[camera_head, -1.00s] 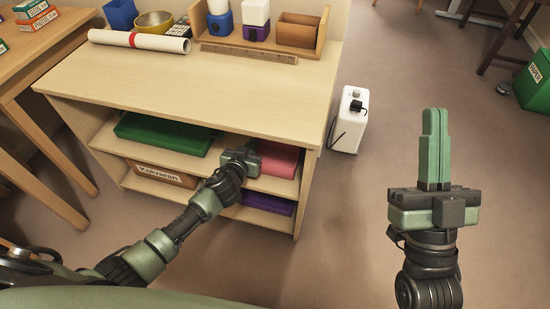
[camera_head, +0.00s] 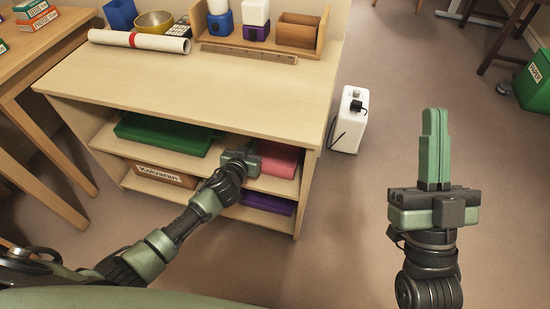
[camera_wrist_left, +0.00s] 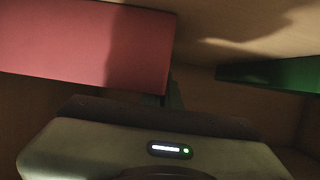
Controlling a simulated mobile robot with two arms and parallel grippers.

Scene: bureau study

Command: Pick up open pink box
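The pink box (camera_head: 279,160) lies on the upper shelf under the desk top, at the right end. Its far part is hidden in shadow and I cannot tell whether it is open. My left gripper (camera_head: 253,148) reaches into this shelf at the box's left side. In the left wrist view the pink box (camera_wrist_left: 95,48) fills the upper left. A dark finger of my left gripper (camera_wrist_left: 173,92) shows by its lower right corner; the other finger is hidden. I cannot tell if they grip it. My right gripper (camera_head: 436,147) is shut and empty, in the air at the right.
A green box (camera_head: 163,133) lies left on the same shelf; it also shows in the left wrist view (camera_wrist_left: 275,74). Below are a labelled brown box (camera_head: 160,173) and a purple box (camera_head: 268,203). The floor in front is clear.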

